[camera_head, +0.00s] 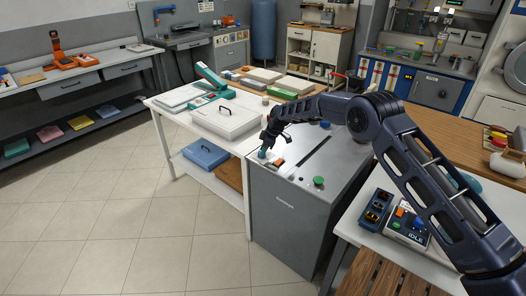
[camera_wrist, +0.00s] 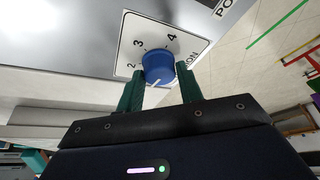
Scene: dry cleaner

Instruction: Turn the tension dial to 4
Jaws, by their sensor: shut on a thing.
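The tension dial (camera_wrist: 158,66) is a blue round knob on a white scale plate (camera_wrist: 133,45) in the wrist view. The numerals 2, 3 and 4 show around its far side. A short white mark shows on the knob's near side, toward my gripper, away from the 4. In the head view the fingers and wrist hide the dial.
The machine top also carries an orange switch (camera_head: 279,161), a green button (camera_head: 318,181) and a long dark slot (camera_head: 315,151). A white table with a lidded white box (camera_head: 225,118) adjoins on the left.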

